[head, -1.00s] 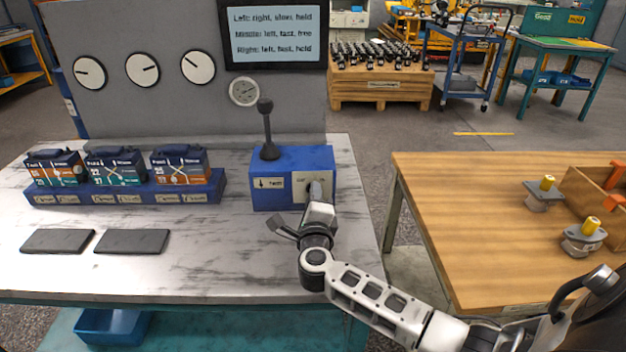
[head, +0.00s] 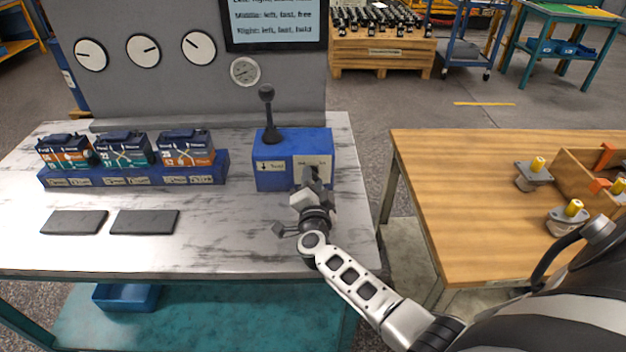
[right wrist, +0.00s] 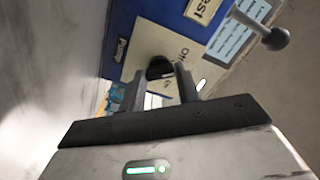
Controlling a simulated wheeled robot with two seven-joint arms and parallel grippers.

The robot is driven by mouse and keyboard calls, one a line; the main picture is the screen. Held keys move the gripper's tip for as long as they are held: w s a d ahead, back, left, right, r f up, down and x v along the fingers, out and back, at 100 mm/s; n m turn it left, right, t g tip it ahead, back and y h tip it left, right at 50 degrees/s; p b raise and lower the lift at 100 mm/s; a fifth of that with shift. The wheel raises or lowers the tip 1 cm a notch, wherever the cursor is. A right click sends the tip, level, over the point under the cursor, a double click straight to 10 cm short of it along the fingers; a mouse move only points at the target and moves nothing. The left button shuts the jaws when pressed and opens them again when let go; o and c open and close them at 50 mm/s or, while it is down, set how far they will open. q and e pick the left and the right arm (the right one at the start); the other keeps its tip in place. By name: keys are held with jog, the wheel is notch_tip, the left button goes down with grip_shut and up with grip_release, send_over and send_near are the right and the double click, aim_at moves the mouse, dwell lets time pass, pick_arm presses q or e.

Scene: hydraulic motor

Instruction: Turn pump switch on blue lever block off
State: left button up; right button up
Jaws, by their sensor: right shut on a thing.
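The blue lever block (head: 270,178) stands on the marbled table in the head view. An upright black lever with a ball knob (head: 266,93) rises from its top left. The block's front has a pale plate (head: 325,165) on the right, where the dark pump switch sits, mostly hidden by my gripper. My right gripper (head: 311,177) is at that plate, shut on the switch. In the right wrist view, the dark switch (right wrist: 159,68) shows between the fingertips (right wrist: 172,82), in front of the pale plate. Its exact setting cannot be read. My left gripper is out of view.
A blue rack (head: 130,175) with three labelled packs stands left of the block. Two dark flat pads (head: 145,222) lie in front. Gauges (head: 198,47) and a screen (head: 275,22) are on the back panel. A wooden table (head: 460,190) stands right, across a gap.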

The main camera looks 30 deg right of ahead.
jog(key=shift+f+n, duration=0.1)
jog(key=shift+n, duration=0.8)
jog(key=o, duration=1)
jog(key=shift+v, duration=3.8)
jog(key=shift+d, duration=0.1)
